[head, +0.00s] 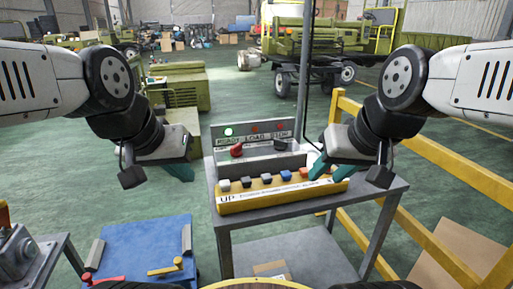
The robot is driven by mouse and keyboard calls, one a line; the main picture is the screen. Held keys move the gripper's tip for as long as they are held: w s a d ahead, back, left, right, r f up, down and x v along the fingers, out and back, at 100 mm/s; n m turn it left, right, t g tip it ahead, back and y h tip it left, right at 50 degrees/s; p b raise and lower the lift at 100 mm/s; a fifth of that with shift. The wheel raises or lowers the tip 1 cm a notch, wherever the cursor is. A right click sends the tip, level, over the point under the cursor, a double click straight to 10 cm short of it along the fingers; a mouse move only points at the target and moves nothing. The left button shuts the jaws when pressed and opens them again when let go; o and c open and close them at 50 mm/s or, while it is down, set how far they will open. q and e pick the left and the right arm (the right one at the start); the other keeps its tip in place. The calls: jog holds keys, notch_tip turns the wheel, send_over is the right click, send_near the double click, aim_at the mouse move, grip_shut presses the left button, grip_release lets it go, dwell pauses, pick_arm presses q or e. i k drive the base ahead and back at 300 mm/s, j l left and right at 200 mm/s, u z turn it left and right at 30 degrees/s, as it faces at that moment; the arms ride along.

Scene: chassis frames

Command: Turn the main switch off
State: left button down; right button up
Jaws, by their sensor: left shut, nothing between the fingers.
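A grey panel (222,132) stands at the back of a grey metal table. Its label strip carries a lit green lamp at the left and two dim red lamps. Below the strip are a red handle (237,150) and a dark knob (280,145); which is the main switch I cannot tell from the lettering. My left gripper (180,172), with teal fingers, is shut and empty, left of the panel and apart from it. My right gripper (318,166) hangs at the right end of the panel, its teal fingers over the yellow rack; its opening is unclear.
A yellow rack (282,197) with several coloured blocks lies along the table's (335,201) front. A yellow railing (420,232) runs along the right. A blue cart (140,250) with tools stands at lower left. Green machinery fills the background.

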aim_at(236, 151)
jog(key=i+l+u, duration=0.2)
jog(key=u, duration=0.25)
jog(key=i+l+u, duration=0.4)
jog(key=k+j, duration=0.05)
jog(key=k, duration=0.05)
